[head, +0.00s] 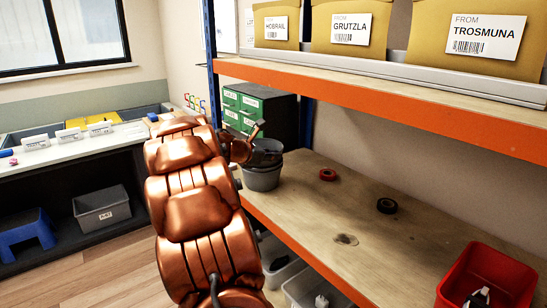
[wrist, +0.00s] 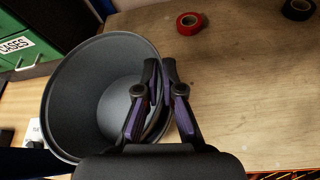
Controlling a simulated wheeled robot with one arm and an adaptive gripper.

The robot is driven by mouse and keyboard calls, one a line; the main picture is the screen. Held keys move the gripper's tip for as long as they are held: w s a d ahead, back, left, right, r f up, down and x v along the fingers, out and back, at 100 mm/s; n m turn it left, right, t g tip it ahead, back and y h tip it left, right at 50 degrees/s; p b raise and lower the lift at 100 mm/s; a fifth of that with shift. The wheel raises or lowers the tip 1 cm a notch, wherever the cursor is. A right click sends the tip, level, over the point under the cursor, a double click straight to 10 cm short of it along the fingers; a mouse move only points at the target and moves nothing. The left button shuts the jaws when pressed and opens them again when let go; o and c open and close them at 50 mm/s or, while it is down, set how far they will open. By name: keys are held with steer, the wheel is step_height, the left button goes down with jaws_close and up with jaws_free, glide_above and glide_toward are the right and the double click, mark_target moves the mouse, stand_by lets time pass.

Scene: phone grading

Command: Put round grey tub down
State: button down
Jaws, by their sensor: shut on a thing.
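The round grey tub (head: 262,179) is at the left end of the wooden shelf, partly behind my copper-coloured arm in the head view. In the wrist view the tub (wrist: 88,70) is open-topped and looks empty inside. My gripper (wrist: 160,68) is shut on the tub's right wall, one finger inside the rim and one outside. In the head view my gripper (head: 262,148) is dark and partly hidden at the tub's rim. I cannot tell whether the tub's base touches the shelf.
The wooden shelf (head: 390,260) has a red tape roll (head: 327,174), a black tape roll (head: 387,206) and a red bin (head: 490,275). A green drawer cabinet (head: 250,104) stands behind the tub. An orange-edged upper shelf (head: 400,94) overhangs.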

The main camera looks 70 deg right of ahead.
steer(key=shift+f, duration=0.2)
steer(key=shift+f, duration=0.65)
steer(key=c, duration=1.3)
jaws_free()
steer(key=shift+r, duration=0.1)
steer(key=shift+r, duration=0.3)
steer(key=b+v, duration=0.1)
steer(key=v, duration=1.1)
steer(key=shift+a+r, duration=0.1)
steer(key=shift+r, duration=0.1)
